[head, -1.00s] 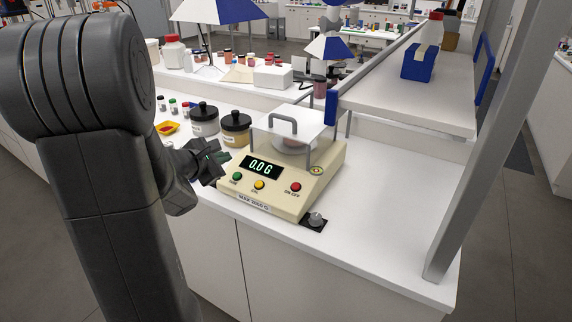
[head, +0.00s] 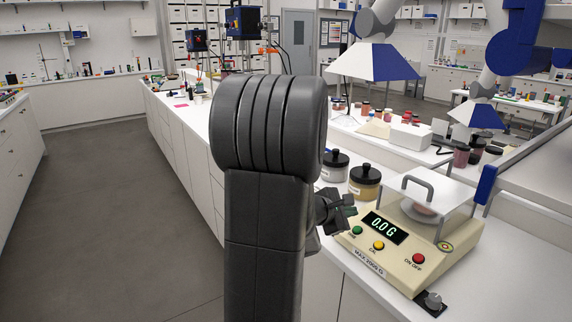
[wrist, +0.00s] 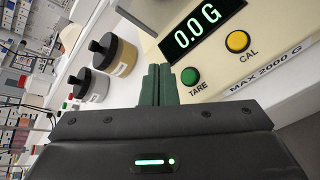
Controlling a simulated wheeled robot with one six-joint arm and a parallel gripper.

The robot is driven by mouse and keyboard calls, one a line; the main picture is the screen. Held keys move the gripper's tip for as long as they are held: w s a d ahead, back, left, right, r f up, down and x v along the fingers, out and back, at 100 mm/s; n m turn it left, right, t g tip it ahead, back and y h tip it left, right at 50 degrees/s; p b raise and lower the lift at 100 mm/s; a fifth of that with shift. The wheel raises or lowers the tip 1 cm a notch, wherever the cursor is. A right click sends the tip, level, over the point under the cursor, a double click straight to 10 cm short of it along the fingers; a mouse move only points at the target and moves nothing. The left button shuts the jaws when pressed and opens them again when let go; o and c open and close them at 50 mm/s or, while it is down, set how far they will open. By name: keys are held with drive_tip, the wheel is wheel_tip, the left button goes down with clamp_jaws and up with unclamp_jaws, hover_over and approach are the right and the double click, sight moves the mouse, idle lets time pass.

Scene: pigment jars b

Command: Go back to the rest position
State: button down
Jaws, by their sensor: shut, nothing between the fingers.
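My gripper (head: 346,212) is at the left front of the cream balance, close to its TARE button. In the wrist view its dark green fingers (wrist: 159,84) are together with nothing between them. My dark arm hides part of the gripper in the head view. The balance (head: 408,255) stands on the white bench and reads 0.0 G; its front panel (wrist: 225,60) also shows in the wrist view.
Two black-lidded jars, one grey (head: 335,166) and one yellowish (head: 364,183), stand behind my gripper. A white box (head: 410,137) stands farther back on the bench (head: 500,270). The grey floor aisle (head: 110,220) on the left is clear.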

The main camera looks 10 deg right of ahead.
drive_tip(key=f, duration=0.1)
drive_tip(key=d+f+b, duration=0.1)
drive_tip(key=f, duration=0.1)
drive_tip(key=f+b, duration=0.1)
drive_tip(key=f, duration=0.1)
drive_tip(key=shift+w+d+f, duration=0.15)
drive_tip(key=shift+w+d, duration=0.25)
wheel_tip(320, 180, up, 8)
drive_tip(key=s+a+f+p, duration=0.1)
drive_tip(key=a+p, duration=0.2)
drive_tip(key=p, duration=0.1)
drive_tip(key=d+f+b, duration=0.1)
drive_tip(key=f, duration=0.1)
drive_tip(key=d+f+b, duration=0.1)
drive_tip(key=f, duration=0.2)
drive_tip(key=w+d+f+b, duration=0.1)
drive_tip(key=f+b, duration=0.1)
drive_tip(key=shift+f, duration=0.15)
drive_tip(key=shift+r+p, duration=0.65)
drive_tip(key=shift+p, duration=0.1)
wheel_tip(320, 180, up, 6)
drive_tip(key=s+a+p, duration=0.1)
drive_tip(key=a+p, duration=0.1)
drive_tip(key=p, duration=0.4)
drive_tip(key=shift+a+r+p, duration=0.15)
drive_tip(key=shift+a+p, duration=0.1)
drive_tip(key=shift+p, duration=0.1)
drive_tip(key=shift+r, duration=0.1)
